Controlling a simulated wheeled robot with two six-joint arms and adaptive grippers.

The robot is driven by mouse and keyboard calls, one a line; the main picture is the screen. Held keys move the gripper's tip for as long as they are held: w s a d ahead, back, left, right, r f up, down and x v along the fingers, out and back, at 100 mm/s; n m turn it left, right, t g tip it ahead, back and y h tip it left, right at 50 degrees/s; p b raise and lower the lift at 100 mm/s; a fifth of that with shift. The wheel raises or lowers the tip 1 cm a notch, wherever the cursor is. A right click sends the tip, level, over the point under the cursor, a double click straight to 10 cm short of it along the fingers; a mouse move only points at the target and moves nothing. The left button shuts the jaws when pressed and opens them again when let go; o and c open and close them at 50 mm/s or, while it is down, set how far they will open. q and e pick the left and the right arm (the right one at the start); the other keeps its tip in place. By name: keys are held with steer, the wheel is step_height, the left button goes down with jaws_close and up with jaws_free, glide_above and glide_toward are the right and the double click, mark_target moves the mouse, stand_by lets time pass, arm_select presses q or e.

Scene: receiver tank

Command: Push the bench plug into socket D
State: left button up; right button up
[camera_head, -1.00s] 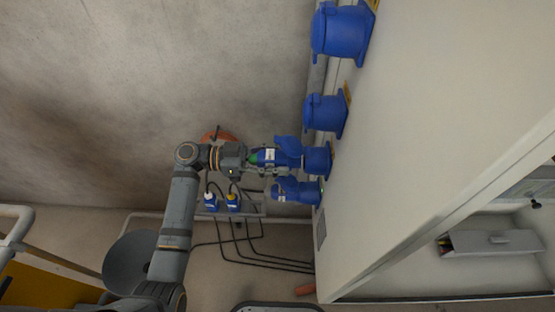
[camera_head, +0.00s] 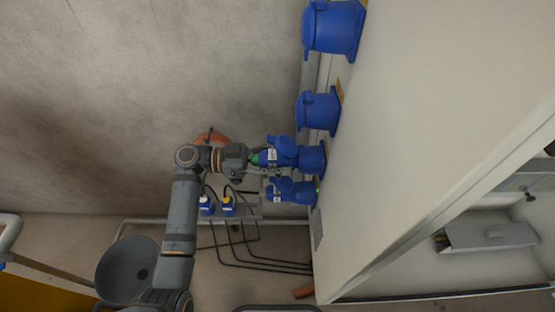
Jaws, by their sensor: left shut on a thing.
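My left gripper (camera_head: 252,160) is shut on the blue bench plug (camera_head: 270,157), which has a green part at its rear and a white label. The plug points right, in line with the third blue socket (camera_head: 313,158) from the top on the cabinet wall. That socket's blue lid (camera_head: 281,144) stands open beside the plug's front. The plug's front is at the socket mouth; how deep it sits cannot be told. No socket letter is readable. My right gripper is not in view.
The lowest socket (camera_head: 306,192) holds another blue plug (camera_head: 279,192), close below my gripper. Two upper sockets (camera_head: 319,110) and (camera_head: 333,27) are closed. Blue-and-white plugs (camera_head: 206,205) with black cables hang below. The beige cabinet (camera_head: 420,110) fills the right.

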arm_select(q)
steer(key=shift+d+b, duration=0.3)
steer(key=shift+d, duration=0.15)
steer(key=o, duration=1.4)
steer(key=shift+d, duration=0.2)
steer(key=shift+c, duration=0.2)
steer(key=shift+a, duration=0.1)
steer(key=shift+a, duration=0.1)
steer(key=a, duration=1.1)
steer(key=shift+a, duration=0.4)
